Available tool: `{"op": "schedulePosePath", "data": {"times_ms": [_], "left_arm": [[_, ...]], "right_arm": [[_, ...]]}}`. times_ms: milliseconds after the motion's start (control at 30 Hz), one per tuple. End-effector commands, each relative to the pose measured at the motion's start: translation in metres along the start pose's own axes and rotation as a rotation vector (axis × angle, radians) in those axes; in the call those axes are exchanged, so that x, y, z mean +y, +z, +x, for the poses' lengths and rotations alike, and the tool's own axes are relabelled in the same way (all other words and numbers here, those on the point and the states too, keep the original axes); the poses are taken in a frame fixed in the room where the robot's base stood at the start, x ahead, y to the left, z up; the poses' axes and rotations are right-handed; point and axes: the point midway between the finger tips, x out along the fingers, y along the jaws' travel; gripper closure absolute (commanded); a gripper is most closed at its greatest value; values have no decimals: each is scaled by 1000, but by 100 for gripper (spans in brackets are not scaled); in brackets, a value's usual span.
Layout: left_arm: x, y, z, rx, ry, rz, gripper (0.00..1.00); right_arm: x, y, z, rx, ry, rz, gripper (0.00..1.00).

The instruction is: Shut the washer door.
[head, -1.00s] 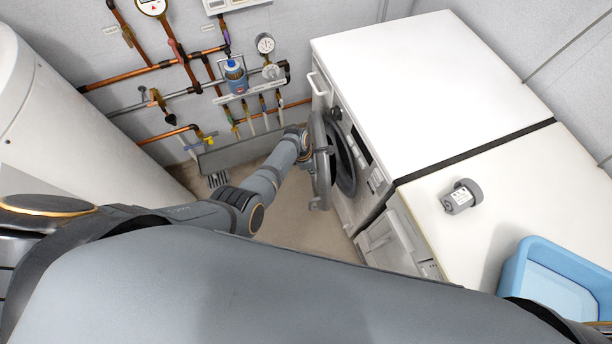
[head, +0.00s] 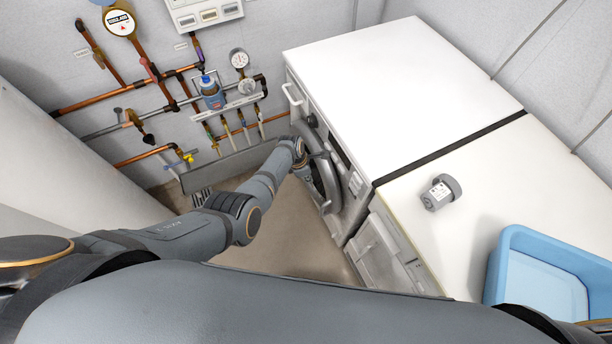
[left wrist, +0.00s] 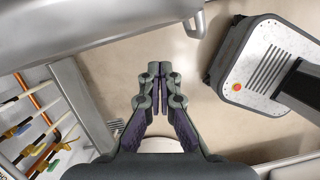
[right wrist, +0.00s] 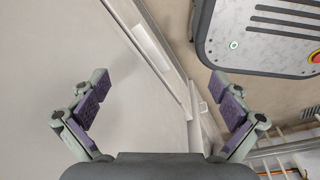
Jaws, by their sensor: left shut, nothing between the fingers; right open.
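The washer (head: 345,165) stands right of centre in the head view, its front facing left. Its round grey door (head: 330,182) lies close to the front, partly hidden by my left arm; I cannot tell whether it is latched. My left gripper (head: 308,174) is at the door's outer side, and whether it touches is unclear. In the left wrist view my left gripper (left wrist: 160,75) is shut and empty, with a pale curved surface above it. In the right wrist view my right gripper (right wrist: 162,95) is open and empty over a pale flat surface.
Pipes and gauges (head: 212,95) line the back wall. Free floor (head: 290,235) lies left of the washer.

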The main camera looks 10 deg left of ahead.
Motion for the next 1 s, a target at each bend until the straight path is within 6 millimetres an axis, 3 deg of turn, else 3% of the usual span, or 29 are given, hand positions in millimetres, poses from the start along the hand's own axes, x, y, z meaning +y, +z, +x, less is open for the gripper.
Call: {"op": "schedulePosePath", "data": {"times_ms": [233, 300, 400, 700, 1000], "left_arm": [[-4, -30, -19, 3, -2, 5, 100], [-5, -26, -43, -1, 0, 6, 100], [-6, -27, -64, 0, 0, 6, 100], [-8, -28, -104, 0, -1, 6, 100], [-9, -28, -107, 1, -2, 7, 100]], "right_arm": [[5, -3, -32, 0, 3, -1, 0], [7, -5, -49, 0, 3, -1, 0], [7, -5, -58, 0, 3, -1, 0], [7, -6, -66, 0, 3, -1, 0], [3, -6, -65, 0, -2, 1, 0]]}}
